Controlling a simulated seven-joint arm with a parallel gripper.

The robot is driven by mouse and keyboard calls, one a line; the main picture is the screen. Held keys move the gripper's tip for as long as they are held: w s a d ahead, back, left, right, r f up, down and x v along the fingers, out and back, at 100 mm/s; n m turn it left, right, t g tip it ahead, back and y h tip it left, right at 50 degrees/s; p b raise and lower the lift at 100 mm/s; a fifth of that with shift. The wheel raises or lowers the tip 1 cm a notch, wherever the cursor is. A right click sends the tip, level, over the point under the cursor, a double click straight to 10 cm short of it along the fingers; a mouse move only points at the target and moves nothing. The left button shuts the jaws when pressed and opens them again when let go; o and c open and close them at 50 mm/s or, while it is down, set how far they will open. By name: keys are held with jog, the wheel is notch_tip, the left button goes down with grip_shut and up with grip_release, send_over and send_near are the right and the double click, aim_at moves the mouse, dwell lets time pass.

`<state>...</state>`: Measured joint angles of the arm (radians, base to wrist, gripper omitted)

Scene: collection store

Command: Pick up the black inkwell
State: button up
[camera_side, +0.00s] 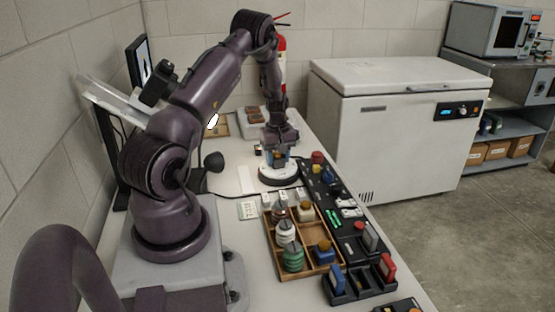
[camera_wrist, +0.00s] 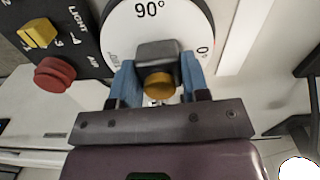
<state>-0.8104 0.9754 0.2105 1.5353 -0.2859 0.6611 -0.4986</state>
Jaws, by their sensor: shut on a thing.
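My gripper (camera_wrist: 158,72) has its two blue fingers closed on either side of the black inkwell (camera_wrist: 157,49), which has a round amber stopper facing the wrist camera. In the side view, my gripper (camera_side: 277,158) points down just over the white round dial (camera_side: 279,177). There the inkwell is mostly hidden by the fingers. The dial, marked 90°, lies beyond the inkwell in the wrist view (camera_wrist: 124,22). I cannot tell whether the inkwell touches the dial or hangs above it.
A wooden compartment tray (camera_side: 283,268) holds several bottles, including a green one (camera_side: 292,258) and a blue one (camera_side: 323,251). A black control panel (camera_side: 333,192) with a red knob (camera_wrist: 56,74) runs along the bench's right side. A white chest freezer (camera_side: 390,130) stands beyond.

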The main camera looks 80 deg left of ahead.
jog(key=shift+r, duration=0.55)
notch_tip(320, 180, up, 3)
jog(key=shift+d+f, duration=0.1)
jog(key=shift+f, duration=0.05)
jog(key=s+d+r, duration=0.8)
jog(key=d+r, duration=0.1)
jog(key=d, duration=0.2)
jog(key=w+d+r+m, duration=0.2)
jog(key=w+d+m, duration=0.9)
jog(key=w+m, duration=0.15)
jog(key=w+d+m, duration=0.4)
jog(key=d+m, duration=0.3)
jog(key=d, duration=0.9)
jog(key=s+a+n, duration=0.4)
jog(key=a+n, duration=0.3)
jog(key=a, duration=0.9)
jog(key=s+a+f+n, duration=0.1)
jog(key=s+a+n, duration=0.9)
jog(key=s+n, duration=0.2)
jog(key=shift+s+a+f, duration=0.3)
jog(key=shift+a+f, duration=0.1)
